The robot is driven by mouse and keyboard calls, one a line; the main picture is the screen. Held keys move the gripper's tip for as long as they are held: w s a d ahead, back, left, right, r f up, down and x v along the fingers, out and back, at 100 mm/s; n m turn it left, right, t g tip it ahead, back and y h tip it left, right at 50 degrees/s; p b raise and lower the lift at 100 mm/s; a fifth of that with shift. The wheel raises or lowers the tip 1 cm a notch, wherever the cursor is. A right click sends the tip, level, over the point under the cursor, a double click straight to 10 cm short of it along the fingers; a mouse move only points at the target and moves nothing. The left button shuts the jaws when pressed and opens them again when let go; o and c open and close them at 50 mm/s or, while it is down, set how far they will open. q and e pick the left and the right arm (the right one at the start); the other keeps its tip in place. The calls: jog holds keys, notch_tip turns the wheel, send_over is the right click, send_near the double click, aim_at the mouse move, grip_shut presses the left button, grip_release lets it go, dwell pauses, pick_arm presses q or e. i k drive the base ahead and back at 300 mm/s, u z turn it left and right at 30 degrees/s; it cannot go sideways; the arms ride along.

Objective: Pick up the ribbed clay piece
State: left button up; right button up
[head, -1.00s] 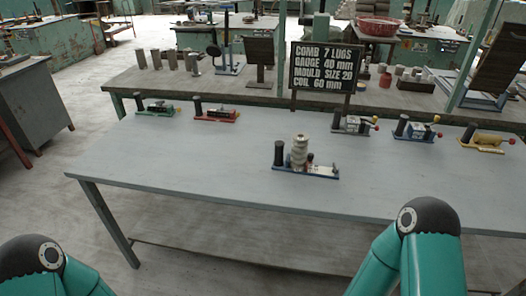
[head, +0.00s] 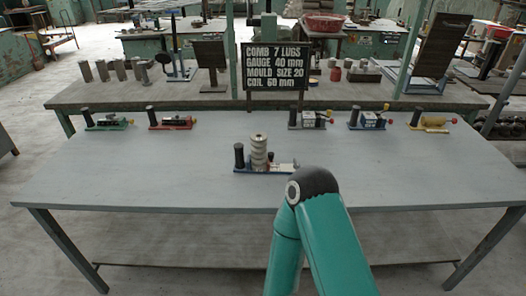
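A ribbed, pale beige clay piece (head: 259,152) stands upright in the middle of the grey table. It is on or just beside a small blue-based fixture (head: 283,168) that has a black cylinder at its left end; I cannot tell exactly how it rests. One teal arm of mine with a black joint is at the lower middle, in front of the table and below the fixture. No gripper fingers show in this view, and nothing is seen touching the clay piece.
Similar fixtures stand along the table's back edge: a green one (head: 107,123), a red one (head: 171,122), a grey one (head: 308,121), a blue one (head: 367,122) and a yellow one (head: 429,124). A black sign (head: 274,66) stands behind. The table's (head: 130,180) front half is mostly clear.

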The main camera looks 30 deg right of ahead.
aim_at(259, 141)
jog(key=z, duration=0.2)
jog(key=k, duration=0.85)
jog(key=z, duration=0.4)
jog(key=i, duration=1)
